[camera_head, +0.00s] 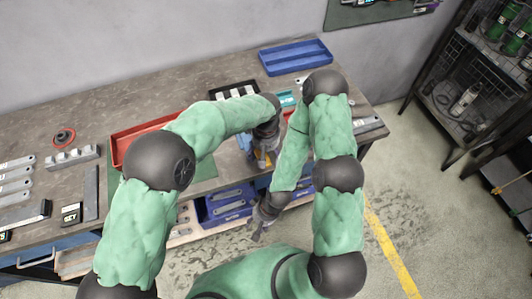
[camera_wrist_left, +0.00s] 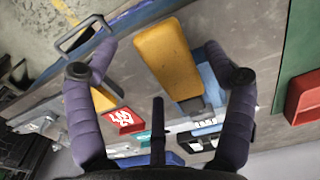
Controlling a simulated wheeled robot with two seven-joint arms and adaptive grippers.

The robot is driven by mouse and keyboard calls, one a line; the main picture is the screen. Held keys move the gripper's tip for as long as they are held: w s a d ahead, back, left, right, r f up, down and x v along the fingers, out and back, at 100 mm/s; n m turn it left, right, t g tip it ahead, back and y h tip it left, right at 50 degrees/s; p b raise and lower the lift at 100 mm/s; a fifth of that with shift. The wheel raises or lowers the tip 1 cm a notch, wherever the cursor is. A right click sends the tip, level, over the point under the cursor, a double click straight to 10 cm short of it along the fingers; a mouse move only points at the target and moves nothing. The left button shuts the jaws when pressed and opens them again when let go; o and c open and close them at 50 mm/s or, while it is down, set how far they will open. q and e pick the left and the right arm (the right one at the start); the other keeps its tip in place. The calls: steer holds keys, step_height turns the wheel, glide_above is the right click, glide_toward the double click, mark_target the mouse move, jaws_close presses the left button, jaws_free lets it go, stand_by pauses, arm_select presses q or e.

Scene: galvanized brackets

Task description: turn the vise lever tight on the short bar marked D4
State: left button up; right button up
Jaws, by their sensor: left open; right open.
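A yellow lever (camera_wrist_left: 165,58) lies between the open fingers of my left gripper (camera_wrist_left: 156,34) in the left wrist view, with clear space to both fingers. It joins a grey and blue fitting (camera_wrist_left: 208,88), which looks like part of the vise. In the head view my left gripper (camera_head: 262,160) is over the bench's front edge, and only a scrap of yellow shows by it. My right gripper (camera_head: 260,228) hangs open and empty in front of the bench, below the left one. I cannot make out the bar marked D4; a red block (camera_wrist_left: 124,121) carries unclear white marks.
A red tray (camera_head: 126,140) and a blue tray (camera_head: 296,56) stand on the bench (camera_head: 85,122). Blue bins (camera_head: 222,205) sit below the front edge. Metal brackets (camera_head: 14,186) lie at the left. A wire rack (camera_head: 470,95) stands at the right.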

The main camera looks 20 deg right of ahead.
mark_target(266, 156)
arm_select(q)
step_height(266, 156, up, 12)
steer(key=shift+f, duration=0.15)
stand_by(0.3)
stand_by(0.4)
